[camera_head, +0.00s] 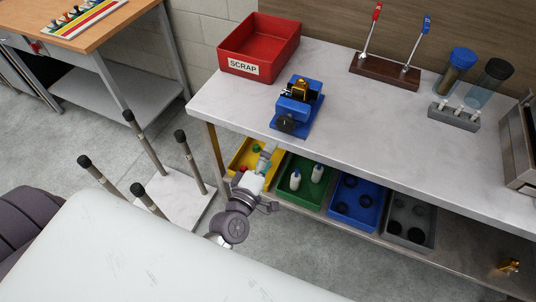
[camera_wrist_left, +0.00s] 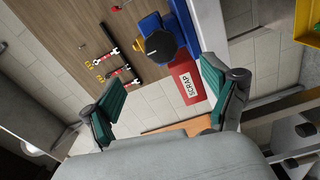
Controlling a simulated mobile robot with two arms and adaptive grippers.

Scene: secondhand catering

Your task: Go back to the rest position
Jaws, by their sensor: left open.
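My left gripper (camera_head: 262,184) is in front of the white workbench (camera_head: 350,120), near the yellow bin on its lower shelf. In the left wrist view its two teal-padded fingers (camera_wrist_left: 162,85) are spread wide apart, with nothing between them. The gripper partly covers the yellow bin in the head view. My right gripper shows in neither view.
A red SCRAP box (camera_head: 259,45), blue vise (camera_head: 297,105) and lever rack (camera_head: 385,70) stand on the bench. Yellow (camera_head: 234,160), green (camera_head: 306,199), blue (camera_head: 357,200) and grey (camera_head: 409,220) bins sit below. A white board with upright black-tipped legs (camera_head: 178,195) stands left.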

